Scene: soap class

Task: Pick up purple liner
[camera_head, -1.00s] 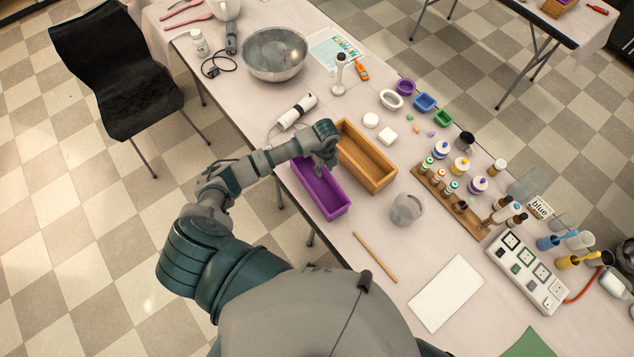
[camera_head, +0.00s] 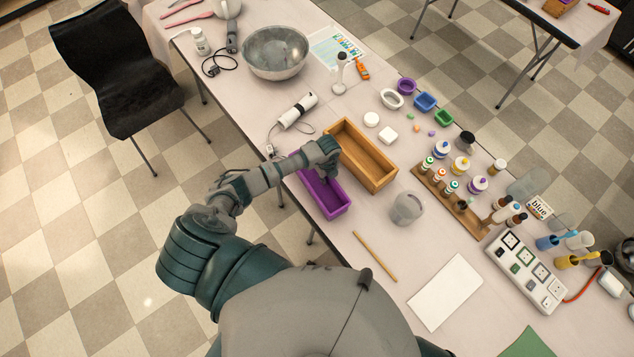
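The purple liner (camera_head: 328,196) is a rectangular tray-like box lying on the table, just left of the wooden box. My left gripper (camera_head: 326,176) points down at the liner, over its middle to far part. The gripper and forearm cover part of the liner. The fingertips are small and partly hidden, so I cannot tell whether they touch the liner or how far they are open. My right gripper does not show.
The empty wooden box (camera_head: 372,165) stands close to the liner's right side. A white corded device (camera_head: 297,111) and a metal bowl (camera_head: 275,53) are farther back. Bottles in a wooden rack (camera_head: 450,203) stand right.

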